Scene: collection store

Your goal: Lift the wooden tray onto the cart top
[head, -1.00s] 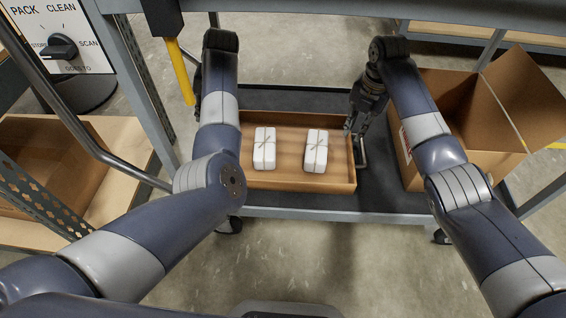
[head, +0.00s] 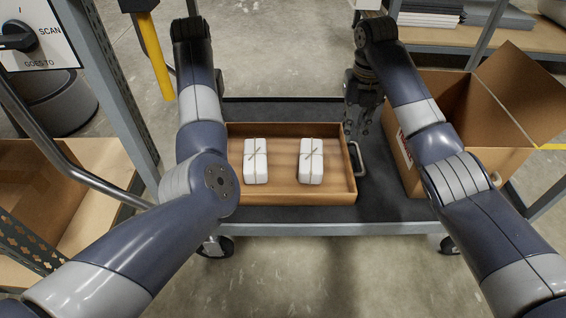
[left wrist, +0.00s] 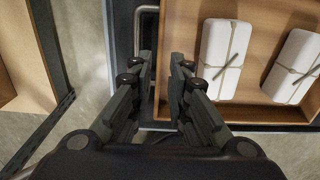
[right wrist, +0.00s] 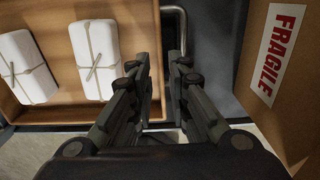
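The shallow wooden tray (head: 290,197) holds two white packets tied with string, the left packet (head: 255,162) and the right packet (head: 311,162). It rests level on the dark deck (head: 300,214) of a wheeled cart. My right gripper (head: 350,130) points down at the tray's right end, by a metal loop handle (head: 358,160). In the right wrist view its fingers (right wrist: 160,68) are apart, over the tray wall and handle. My left gripper is hidden behind my arm in the head view. In the left wrist view its fingers (left wrist: 162,62) are apart at the left end, beside the other handle (left wrist: 138,30).
An open cardboard box (head: 410,175) with a FRAGILE label (right wrist: 275,55) stands close right of the tray. A metal upright (head: 125,90) and a yellow post (head: 157,58) are at left. A loaded shelf (head: 480,40) stands behind. Floor in front is clear.

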